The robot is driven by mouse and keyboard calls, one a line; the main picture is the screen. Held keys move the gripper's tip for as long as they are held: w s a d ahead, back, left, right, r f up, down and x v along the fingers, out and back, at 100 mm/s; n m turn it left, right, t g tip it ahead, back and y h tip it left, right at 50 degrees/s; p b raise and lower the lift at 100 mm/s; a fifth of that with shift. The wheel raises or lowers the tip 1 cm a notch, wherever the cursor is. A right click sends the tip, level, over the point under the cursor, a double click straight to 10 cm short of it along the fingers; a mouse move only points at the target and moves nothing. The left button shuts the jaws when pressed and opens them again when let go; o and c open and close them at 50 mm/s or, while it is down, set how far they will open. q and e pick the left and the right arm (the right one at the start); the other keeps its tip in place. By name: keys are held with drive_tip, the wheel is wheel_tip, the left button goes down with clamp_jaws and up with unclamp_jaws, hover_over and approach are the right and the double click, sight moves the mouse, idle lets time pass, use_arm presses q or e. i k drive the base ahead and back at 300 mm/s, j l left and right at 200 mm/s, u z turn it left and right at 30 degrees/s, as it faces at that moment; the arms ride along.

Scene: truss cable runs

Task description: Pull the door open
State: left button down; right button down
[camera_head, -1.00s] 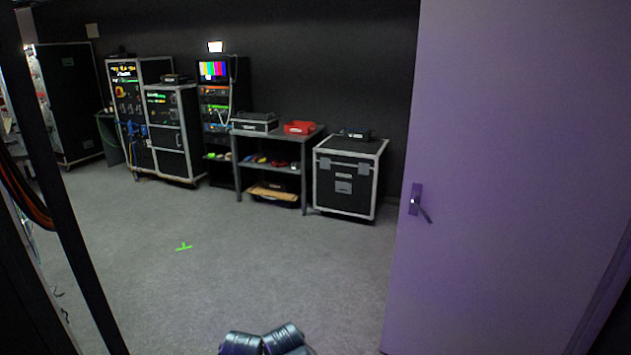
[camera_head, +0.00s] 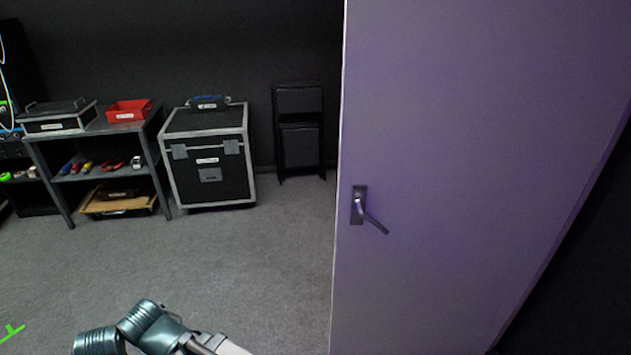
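The door (camera_head: 450,150) is a tall, pale purple panel on the right of the head view. It stands open, with its free edge on the left and the room visible past it. A dark lever handle (camera_head: 371,213) on a small plate is near that free edge, pointing down to the right. Part of one of my arms shows at the bottom left, apart from the door and the handle. Neither gripper's fingers are in view.
A black flight case (camera_head: 208,180) with metal edges stands at the back. Left of it is a grey shelf unit (camera_head: 68,198) carrying a red tray (camera_head: 129,110). A folded chair (camera_head: 300,130) leans by the dark wall. The grey floor (camera_head: 240,265) before the door is clear.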

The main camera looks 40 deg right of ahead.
sight(472, 131)
drive_tip(key=i, duration=1)
drive_tip(key=i+z, duration=0.1)
drive_tip(key=i, duration=0.85)
drive_tip(key=i+j, duration=0.2)
drive_tip(key=i, duration=0.8)
drive_tip(key=z, duration=3.85)
drive_tip(key=i+l+z, duration=0.1)
drive_tip(key=z, duration=0.5)
drive_tip(key=i+l, duration=0.3)
drive_tip(key=l, duration=0.1)
